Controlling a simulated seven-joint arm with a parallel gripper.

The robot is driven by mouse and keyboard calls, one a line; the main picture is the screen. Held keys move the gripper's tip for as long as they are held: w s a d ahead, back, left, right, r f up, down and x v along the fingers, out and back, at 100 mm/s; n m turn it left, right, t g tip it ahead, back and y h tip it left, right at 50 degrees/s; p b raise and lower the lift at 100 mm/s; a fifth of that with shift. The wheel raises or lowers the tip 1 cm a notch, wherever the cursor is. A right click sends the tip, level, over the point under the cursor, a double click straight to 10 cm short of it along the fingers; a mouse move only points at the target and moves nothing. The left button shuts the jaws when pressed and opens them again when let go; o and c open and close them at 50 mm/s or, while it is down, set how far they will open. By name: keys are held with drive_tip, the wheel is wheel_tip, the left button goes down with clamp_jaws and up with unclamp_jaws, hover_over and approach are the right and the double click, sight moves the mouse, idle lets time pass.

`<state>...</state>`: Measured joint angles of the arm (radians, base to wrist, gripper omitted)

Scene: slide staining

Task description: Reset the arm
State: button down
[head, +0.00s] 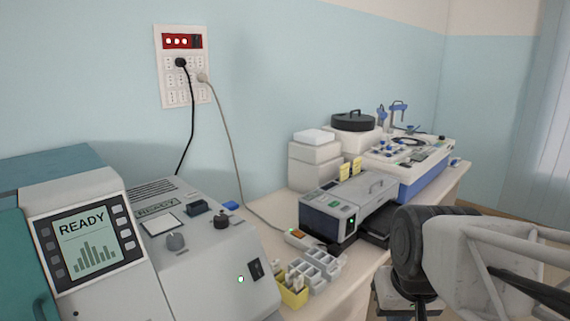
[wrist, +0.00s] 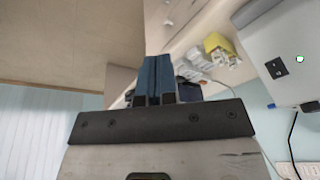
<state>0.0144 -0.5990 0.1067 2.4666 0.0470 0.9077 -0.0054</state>
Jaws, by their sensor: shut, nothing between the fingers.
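My gripper (wrist: 154,82) shows in the wrist view, its two blue fingers side by side and shut, with nothing seen between them. In the head view, my arm (head: 465,255) is at the lower right, in front of the bench's right part. I cannot make out the fingertips there. The gripper appears apart from the objects on the bench.
A grey machine with a READY screen (head: 85,238) fills the lower left. A yellow holder (head: 293,293) and a grey compartment rack (head: 322,268) stand beside it. Behind are a grey-black device (head: 345,205) and a blue-white instrument (head: 420,175). Cables hang from a wall panel (head: 182,90).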

drive_tip(key=s, duration=0.1)
drive_tip(key=s+f, duration=0.1)
drive_tip(key=s, duration=0.1)
drive_tip(key=shift+s+d+f+h, duration=0.2)
drive_tip(key=shift+s+d+h, duration=0.1)
